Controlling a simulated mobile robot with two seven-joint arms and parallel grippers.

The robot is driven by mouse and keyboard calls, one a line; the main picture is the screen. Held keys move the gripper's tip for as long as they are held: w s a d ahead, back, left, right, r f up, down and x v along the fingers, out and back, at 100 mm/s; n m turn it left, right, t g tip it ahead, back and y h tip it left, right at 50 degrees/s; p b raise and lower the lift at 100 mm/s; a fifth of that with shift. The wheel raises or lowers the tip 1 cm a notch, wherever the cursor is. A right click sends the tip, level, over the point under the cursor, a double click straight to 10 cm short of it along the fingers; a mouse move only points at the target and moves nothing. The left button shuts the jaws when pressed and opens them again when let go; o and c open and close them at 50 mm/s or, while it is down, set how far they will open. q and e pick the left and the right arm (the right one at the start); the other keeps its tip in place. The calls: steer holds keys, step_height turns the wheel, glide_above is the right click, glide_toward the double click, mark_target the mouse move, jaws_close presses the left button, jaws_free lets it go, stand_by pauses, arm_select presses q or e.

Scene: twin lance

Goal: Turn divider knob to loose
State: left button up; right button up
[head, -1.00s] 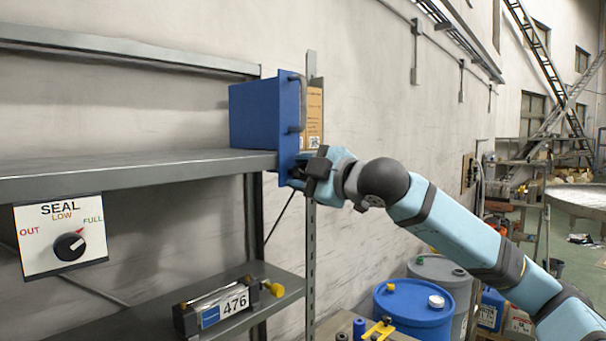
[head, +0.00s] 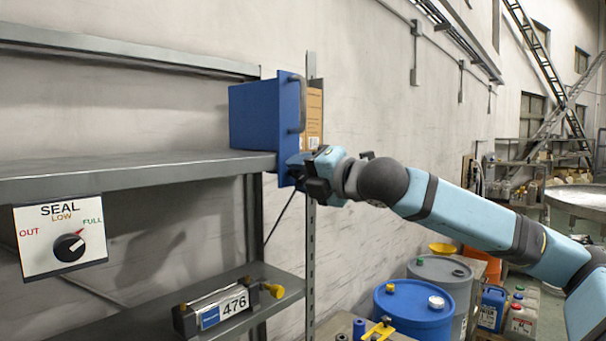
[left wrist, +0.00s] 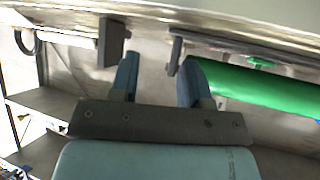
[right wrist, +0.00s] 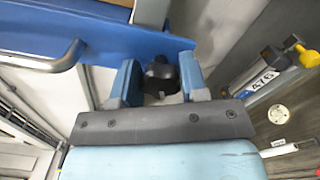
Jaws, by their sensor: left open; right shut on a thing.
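The divider is a blue box (head: 254,114) with a tall blue front plate (head: 291,110) and a grey handle, standing at the end of the upper shelf. Its black knob (right wrist: 160,78) shows between my right fingers in the right wrist view. My right gripper (head: 302,170) is shut on this knob at the plate's lower part, and it also shows in the right wrist view (right wrist: 158,85). The gripper hides the knob in the head view, and I see no marking for its setting. My left gripper (left wrist: 160,80) is open and empty in the left wrist view.
A SEAL dial panel (head: 61,238) hangs under the grey upper shelf (head: 130,170). A 476-numbered device (head: 222,306) sits on the lower shelf. Blue (head: 413,312) and grey drums stand at lower right. A green object (left wrist: 262,85) lies right of my left gripper.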

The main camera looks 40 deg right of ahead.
steer(key=n, duration=0.6)
steer(key=shift+r+n, duration=0.15)
steer(key=shift+n, duration=0.15)
steer(key=n, duration=0.6)
stand_by(0.4)
steer(key=o, duration=0.9)
steer(key=shift+w+a, duration=0.1)
steer(key=shift+a, duration=0.05)
